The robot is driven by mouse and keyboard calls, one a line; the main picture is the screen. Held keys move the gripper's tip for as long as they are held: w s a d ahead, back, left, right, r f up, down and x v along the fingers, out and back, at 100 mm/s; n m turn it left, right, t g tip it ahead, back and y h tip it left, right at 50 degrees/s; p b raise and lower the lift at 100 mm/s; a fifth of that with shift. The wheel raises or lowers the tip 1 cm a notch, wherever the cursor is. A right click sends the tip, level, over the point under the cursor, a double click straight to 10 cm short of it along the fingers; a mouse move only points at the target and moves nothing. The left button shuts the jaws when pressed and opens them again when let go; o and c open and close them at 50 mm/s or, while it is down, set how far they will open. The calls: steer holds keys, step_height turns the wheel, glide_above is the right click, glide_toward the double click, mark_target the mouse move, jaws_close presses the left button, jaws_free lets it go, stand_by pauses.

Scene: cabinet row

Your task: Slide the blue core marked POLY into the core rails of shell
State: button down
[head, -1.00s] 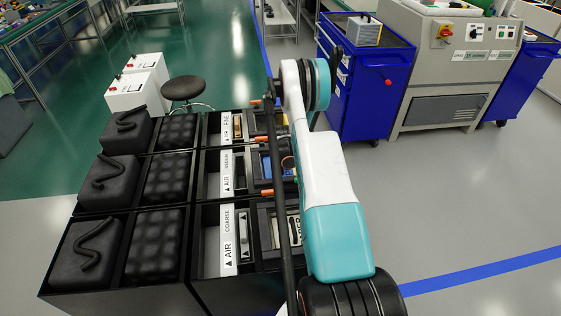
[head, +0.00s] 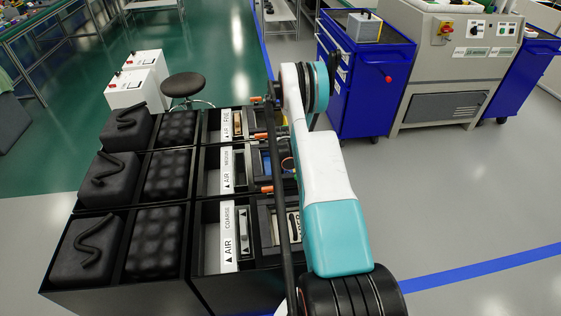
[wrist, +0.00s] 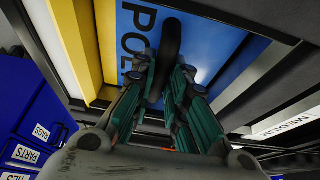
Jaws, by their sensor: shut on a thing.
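The blue core marked POLY (wrist: 195,30) fills the upper middle of the wrist view, its dark lettering partly hidden by my gripper. My gripper (wrist: 168,72) is shut on the core's black handle (wrist: 171,42). In the head view a blue piece (head: 264,162) shows in the middle shell, beside the MEDIUM label. My arm hides the gripper there. How deep the core sits in the rails I cannot tell.
A black cabinet row holds labelled shells, the COARSE one (head: 229,235) nearest, with black padded blocks (head: 153,240) at left. A stool (head: 183,86) stands behind. Blue carts (head: 370,85) and a grey machine (head: 445,75) stand at the back right. The grey floor at right is clear.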

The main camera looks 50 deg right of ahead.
steer(key=c, duration=1.5)
jaws_free()
steer(key=shift+r, duration=0.1)
steer(key=v, duration=1.2)
